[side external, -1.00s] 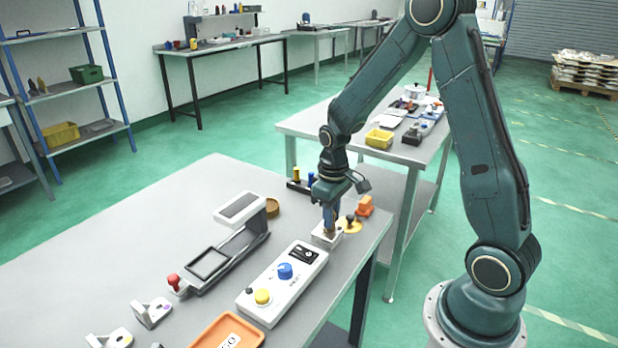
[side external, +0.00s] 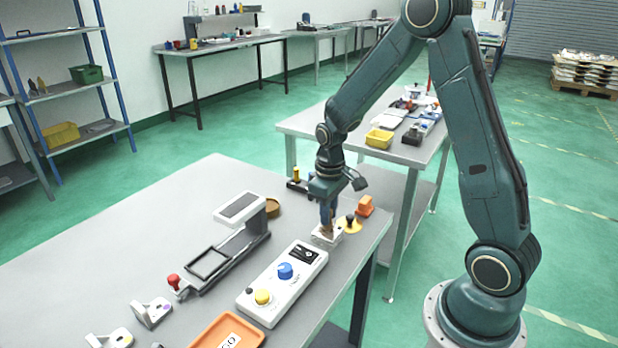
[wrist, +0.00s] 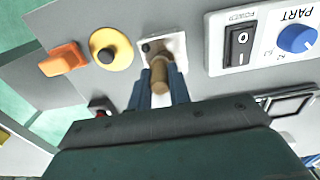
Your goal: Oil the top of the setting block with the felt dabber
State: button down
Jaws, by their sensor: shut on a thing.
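My gripper (wrist: 160,100) is shut on the felt dabber (wrist: 160,75), a brown wooden handle pointing down between the fingers. A small pale square block (wrist: 178,46), which I take to be the setting block, lies under the dabber's end; it also shows in the side external view (side external: 336,239). The dabber's end overlaps the block's top in the wrist view. I cannot tell whether it touches. The felt itself is hard to make out, and my fingers and the dabber hide part of the block.
Close beside the block are a yellow disc with a black knob (wrist: 111,49) and an orange piece (wrist: 62,58). The control box (side external: 285,282) with blue and yellow knobs stands on the near side. Behind are a brown round dish (side external: 272,207) and a dark rack (side external: 296,184).

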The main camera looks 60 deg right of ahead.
jog(key=shift+d, duration=1.25)
jog(key=shift+a+f, duration=0.1)
jog(key=shift+a, duration=3.3)
notch_tip(320, 180, up, 8)
